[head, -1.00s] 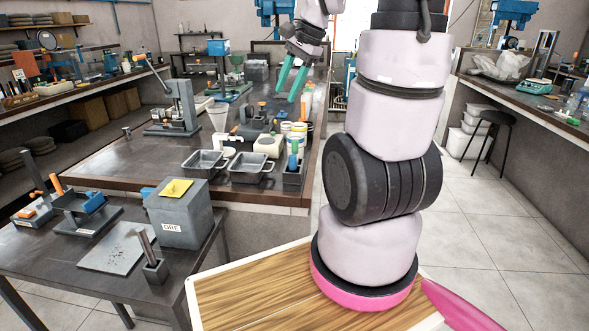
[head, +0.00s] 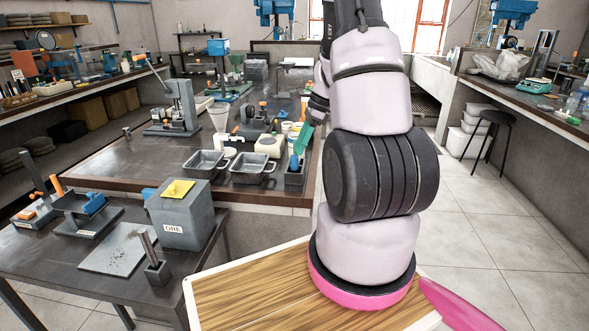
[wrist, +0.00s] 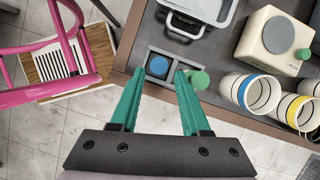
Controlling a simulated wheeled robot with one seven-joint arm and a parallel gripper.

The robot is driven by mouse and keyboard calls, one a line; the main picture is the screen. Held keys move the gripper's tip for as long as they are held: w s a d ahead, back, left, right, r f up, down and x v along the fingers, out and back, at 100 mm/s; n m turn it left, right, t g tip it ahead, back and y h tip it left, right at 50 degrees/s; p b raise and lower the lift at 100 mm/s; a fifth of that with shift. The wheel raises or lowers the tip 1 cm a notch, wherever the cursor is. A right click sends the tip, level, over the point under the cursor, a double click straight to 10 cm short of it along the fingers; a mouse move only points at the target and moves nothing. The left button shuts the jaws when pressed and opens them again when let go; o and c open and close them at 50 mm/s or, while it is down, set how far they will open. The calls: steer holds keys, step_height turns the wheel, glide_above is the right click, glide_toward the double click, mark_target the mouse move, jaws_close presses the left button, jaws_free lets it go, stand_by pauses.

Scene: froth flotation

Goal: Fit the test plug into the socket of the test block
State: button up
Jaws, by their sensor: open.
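My gripper (wrist: 158,74) is open and empty, its two green fingers pointing at a small grey box in the wrist view. It also shows in the head view (head: 305,138), partly hidden by my arm. The grey box (head: 294,180) stands at the near right corner of the dark bench; it also shows in the wrist view (wrist: 148,54). A blue-topped piece (wrist: 159,66) stands in one part of it and appears between the fingertips. A green round knob (wrist: 199,80) shows just right of the right finger. I cannot tell for certain which pieces are the test plug and test block.
Two metal pans (head: 251,170) stand left of the box. A cream block with a grey disc (wrist: 280,36) and white cups with coloured bands (wrist: 258,94) stand close on the right in the wrist view. A grey ore box (head: 180,222) stands on the front-left table.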

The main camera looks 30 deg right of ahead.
mark_target(295, 156)
steer(key=x, duration=0.5)
steer(key=shift+a+f, duration=0.1)
steer(key=shift+f, duration=0.2)
jaws_close()
